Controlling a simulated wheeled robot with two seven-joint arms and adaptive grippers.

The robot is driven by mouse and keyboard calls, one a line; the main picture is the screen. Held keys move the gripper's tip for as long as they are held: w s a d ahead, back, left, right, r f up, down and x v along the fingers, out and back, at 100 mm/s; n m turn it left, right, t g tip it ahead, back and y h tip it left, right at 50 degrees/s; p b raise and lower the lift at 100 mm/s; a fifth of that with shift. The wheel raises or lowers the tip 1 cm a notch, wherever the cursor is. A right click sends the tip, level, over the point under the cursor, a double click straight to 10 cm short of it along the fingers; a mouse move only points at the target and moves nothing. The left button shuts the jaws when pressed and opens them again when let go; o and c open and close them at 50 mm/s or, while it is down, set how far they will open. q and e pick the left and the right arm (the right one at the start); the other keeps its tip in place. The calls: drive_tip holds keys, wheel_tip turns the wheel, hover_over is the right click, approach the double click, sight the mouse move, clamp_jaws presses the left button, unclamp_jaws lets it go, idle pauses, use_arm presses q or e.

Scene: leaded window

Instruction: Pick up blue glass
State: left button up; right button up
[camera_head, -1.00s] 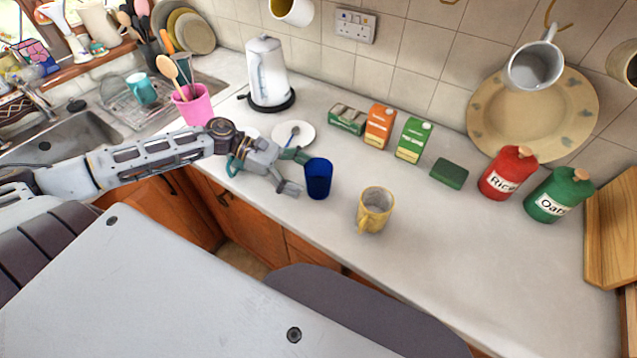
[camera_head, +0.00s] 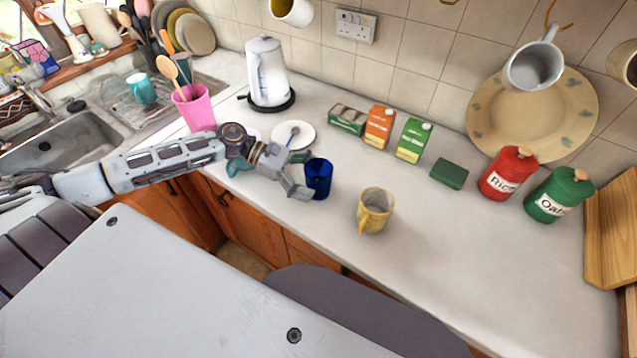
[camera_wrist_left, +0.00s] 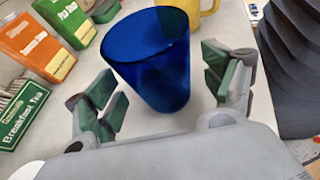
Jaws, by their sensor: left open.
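The blue glass (camera_head: 319,178) stands upright on the white counter, near its front edge. My left gripper (camera_head: 302,175) is at the left side of the glass in the head view, with its fingers open. In the left wrist view the blue glass (camera_wrist_left: 152,58) is between and just beyond the open green-padded fingers (camera_wrist_left: 165,95). Clear gaps show on both sides of the glass there, and the left finger looks closer to it. My right gripper is not in view.
A yellow mug (camera_head: 375,210) stands right of the glass. A white saucer with a spoon (camera_head: 293,135) lies behind the gripper. Cartons (camera_head: 379,127) and a green sponge (camera_head: 449,174) are farther back. A pink cup (camera_head: 196,108) and kettle (camera_head: 267,75) stand to the left.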

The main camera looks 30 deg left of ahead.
sight(306, 171)
use_arm(q)
drive_tip(key=shift+x, duration=1.15)
drive_tip(key=c, duration=1.3)
drive_tip(key=shift+r, duration=0.25)
drive_tip(key=shift+r, duration=1.45)
drive_tip(key=shift+s+a, duration=0.1)
drive_tip(key=shift+s, duration=0.25)
drive_tip(key=shift+s, duration=0.15)
drive_tip(key=shift+s, duration=0.2)
